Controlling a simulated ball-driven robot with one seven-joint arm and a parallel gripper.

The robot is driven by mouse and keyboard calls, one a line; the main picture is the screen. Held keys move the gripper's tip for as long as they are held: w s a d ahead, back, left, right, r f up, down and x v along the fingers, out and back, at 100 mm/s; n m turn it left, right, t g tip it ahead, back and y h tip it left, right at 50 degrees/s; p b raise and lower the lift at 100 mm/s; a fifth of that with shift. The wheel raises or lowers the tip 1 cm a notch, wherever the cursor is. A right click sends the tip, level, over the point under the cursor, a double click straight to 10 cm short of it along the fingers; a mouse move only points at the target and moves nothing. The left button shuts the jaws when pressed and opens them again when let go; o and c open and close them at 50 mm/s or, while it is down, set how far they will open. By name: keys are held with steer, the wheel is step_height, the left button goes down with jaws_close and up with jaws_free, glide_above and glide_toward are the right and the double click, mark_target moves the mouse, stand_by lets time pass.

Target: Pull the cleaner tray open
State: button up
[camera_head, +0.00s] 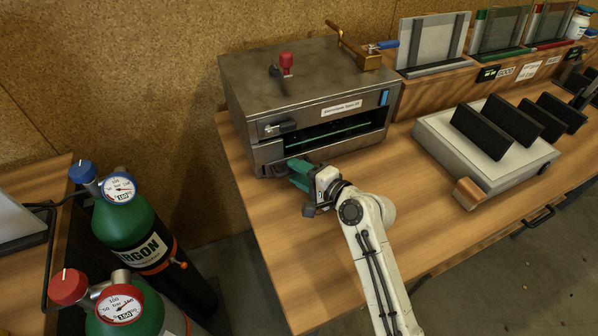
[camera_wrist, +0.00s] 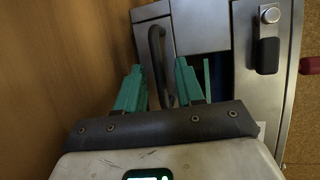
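The cleaner (camera_head: 300,85) is a grey metal box on the wooden bench, with a dark open slot in its front. Its tray front (camera_wrist: 200,25) is a grey panel low on the box, and it looks shut or nearly shut. A dark curved handle (camera_wrist: 157,50) stands out from the panel in the wrist view. My gripper (camera_head: 297,172) is at the low front left of the cleaner. In the wrist view my gripper (camera_wrist: 159,66) has its two green fingers apart, with the handle between them. I see gaps beside the handle.
A latch (camera_head: 280,127) sits on the cleaner front above the gripper. A pale rack with dark plates (camera_head: 480,165) stands to the right. Gas bottles (camera_head: 125,235) stand left of the bench. The bench front (camera_head: 300,260) is clear.

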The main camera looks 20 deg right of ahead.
steer(key=shift+c, duration=0.2)
jaws_close()
stand_by(0.4)
